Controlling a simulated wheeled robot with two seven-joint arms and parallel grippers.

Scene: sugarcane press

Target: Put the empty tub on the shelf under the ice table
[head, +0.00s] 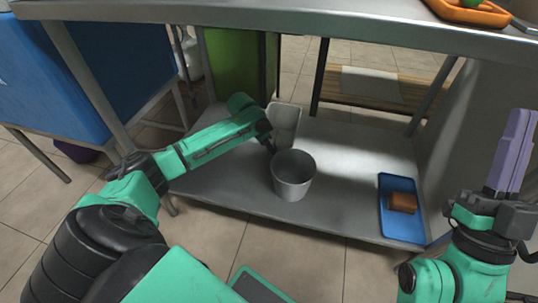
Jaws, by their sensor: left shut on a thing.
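A grey round tub (292,183) shows upright over the lower metal shelf (340,150) under the table; its inside looks empty. My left gripper (271,148) reaches in from the left and is shut on the tub's rim at its far left side. Whether the tub's base touches the shelf is hard to tell. My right gripper (490,212) is at the right edge of the view, away from the tub. A long purple piece (512,150) rises beside it, and its fingers cannot be made out clearly.
A pale container (285,118) stands just behind the tub. A blue tray (391,225) with a brown block (403,202) lies at the shelf's right end. The metal tabletop (340,22) hangs above, with an orange tray (470,12). The shelf between tub and blue tray is clear.

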